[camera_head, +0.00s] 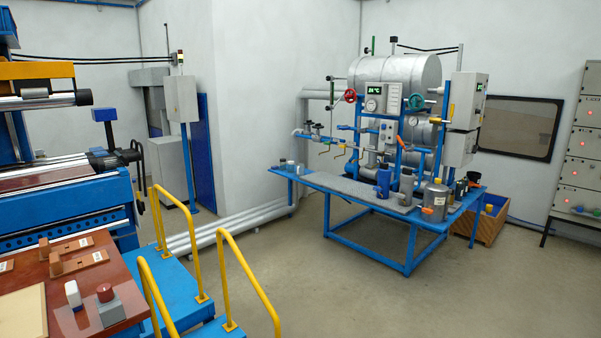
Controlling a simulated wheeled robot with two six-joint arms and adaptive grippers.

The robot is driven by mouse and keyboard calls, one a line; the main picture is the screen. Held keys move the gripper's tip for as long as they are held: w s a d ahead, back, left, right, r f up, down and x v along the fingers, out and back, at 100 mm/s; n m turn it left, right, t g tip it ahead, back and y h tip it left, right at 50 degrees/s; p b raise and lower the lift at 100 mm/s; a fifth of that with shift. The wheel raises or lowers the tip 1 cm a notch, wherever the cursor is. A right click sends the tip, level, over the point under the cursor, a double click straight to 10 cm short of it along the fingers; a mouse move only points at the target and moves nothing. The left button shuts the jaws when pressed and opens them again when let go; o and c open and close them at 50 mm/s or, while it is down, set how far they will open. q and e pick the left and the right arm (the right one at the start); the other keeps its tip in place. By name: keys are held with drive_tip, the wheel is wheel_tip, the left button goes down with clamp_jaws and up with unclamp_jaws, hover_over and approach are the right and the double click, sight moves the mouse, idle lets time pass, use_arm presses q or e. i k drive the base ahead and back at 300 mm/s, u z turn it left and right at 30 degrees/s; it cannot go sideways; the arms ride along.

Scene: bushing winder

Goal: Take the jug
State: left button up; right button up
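A steel cylindrical vessel (436,200), which looks like the jug, stands upright near the front right corner of the blue table (408,219). It has a pale label and an orange part low on its left side. It is far across the room and small in view, so its handle is hard to make out. Neither of my grippers shows in the head view.
A blue item (383,182) stands left of the vessel, and a tank rig (395,75) rises behind. A wooden crate (488,225) sits right of the table. Yellow railings (250,272) and a brown desk (80,275) occupy the left foreground. Floor before the table is clear.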

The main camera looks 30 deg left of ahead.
sight(299, 167)
drive_tip(key=u, duration=0.35)
drive_tip(key=i, duration=4.05)
drive_tip(key=u, duration=1.65)
drive_tip(key=i, duration=3.35)
drive_tip(key=z, duration=2.75)
